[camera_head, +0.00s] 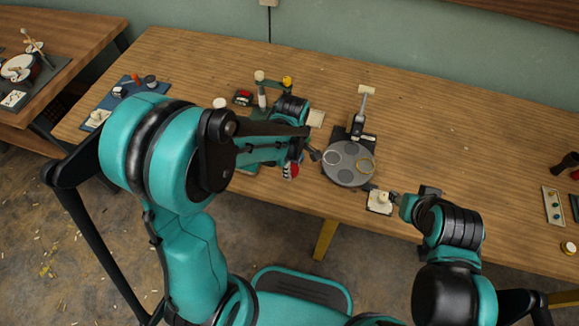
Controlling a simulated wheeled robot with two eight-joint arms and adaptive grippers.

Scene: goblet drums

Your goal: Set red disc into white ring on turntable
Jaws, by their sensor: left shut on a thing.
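The grey round turntable (349,177) lies on the wooden bench near its front edge. My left gripper (296,160) is just left of the turntable, shut on what looks like the red disc (291,170). The red disc shows only as a small red and white patch, partly hidden by the gripper and arm. My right gripper (397,199) is at the turntable's lower right, apart from the ring; its fingers are too small to tell open from shut.
A blue mat (131,92) with small parts lies left. The bench's back right is clear.

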